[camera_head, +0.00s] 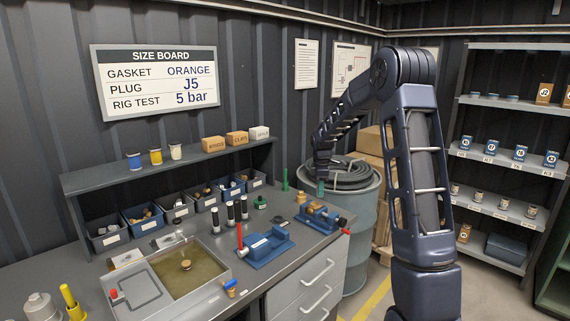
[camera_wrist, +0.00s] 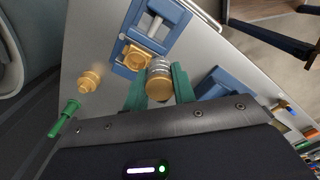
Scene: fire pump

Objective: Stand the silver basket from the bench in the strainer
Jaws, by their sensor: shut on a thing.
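In the wrist view my gripper (camera_wrist: 160,84) has its green fingers closed on a silver cylinder with a gold-coloured end, which looks like the silver basket (camera_wrist: 159,68). Beside it a brass body with a round opening, likely the strainer (camera_wrist: 136,59), sits at the blue vise (camera_wrist: 158,22). The basket appears close beside this body, not inside it; whether they touch I cannot tell. In the head view my gripper (camera_head: 320,187) is above the bench near the blue vise (camera_head: 319,214); the basket is too small to make out there.
A loose brass fitting (camera_wrist: 90,80) and a green tool (camera_wrist: 65,118) stand left of the vise in the wrist view. A second blue fixture (camera_head: 265,246) with a red handle stands nearby. A tray of brownish liquid (camera_head: 188,270) and several bins occupy the bench's left. A drum (camera_head: 356,240) stands beyond the bench end.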

